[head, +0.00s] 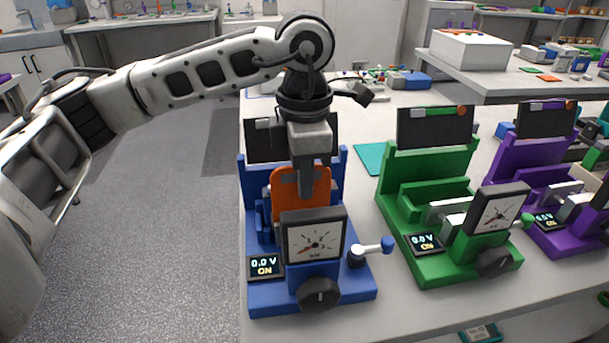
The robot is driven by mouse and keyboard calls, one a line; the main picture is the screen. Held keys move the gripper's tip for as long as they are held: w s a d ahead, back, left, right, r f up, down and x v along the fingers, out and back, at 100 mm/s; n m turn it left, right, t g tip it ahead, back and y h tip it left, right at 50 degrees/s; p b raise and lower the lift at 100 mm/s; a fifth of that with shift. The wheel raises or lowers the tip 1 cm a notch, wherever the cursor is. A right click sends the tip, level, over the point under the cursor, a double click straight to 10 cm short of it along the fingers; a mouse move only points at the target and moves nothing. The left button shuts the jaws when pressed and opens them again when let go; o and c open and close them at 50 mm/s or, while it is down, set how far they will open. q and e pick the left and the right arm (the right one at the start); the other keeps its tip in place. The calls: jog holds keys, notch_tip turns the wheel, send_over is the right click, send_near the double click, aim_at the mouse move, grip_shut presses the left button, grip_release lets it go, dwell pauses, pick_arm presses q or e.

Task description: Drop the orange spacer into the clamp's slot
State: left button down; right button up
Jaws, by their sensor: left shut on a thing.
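The orange spacer (314,201) is a flat upright plate with rounded top corners, behind the dial of the blue clamp (358,285). My left gripper (306,186) points straight down and is shut on the spacer's upper part. The spacer's lower edge is hidden by the gauge (313,239), so I cannot tell how deep it sits in the slot. The blue clamp has a display (265,266) reading 0.0 V ON, a black knob (318,294) and a lever with a blue tip (387,244). My right gripper is not in view.
A green clamp (440,267) and a purple clamp (560,239) stand to the right on the same white table (225,340). A teal sheet (369,158) lies behind. A raised shelf with a white box (468,50) is at the back right.

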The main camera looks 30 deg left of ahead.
pick_arm(q)
jog(key=shift+f+b, duration=0.5)
jog(key=shift+f, duration=0.05)
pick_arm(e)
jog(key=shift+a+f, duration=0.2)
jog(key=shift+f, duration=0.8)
pick_arm(q)
jog(key=shift+f, duration=0.1)
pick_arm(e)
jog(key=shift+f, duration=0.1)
pick_arm(q)
jog(key=c, duration=1.5)
grip_release()
jog(key=shift+s, duration=0.15)
jog(key=shift+f, duration=0.1)
notch_tip(320, 180, up, 17)
jog(key=p, duration=0.2)
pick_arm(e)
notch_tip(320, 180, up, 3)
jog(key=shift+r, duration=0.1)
pick_arm(q)
jog(key=shift+d, duration=0.1)
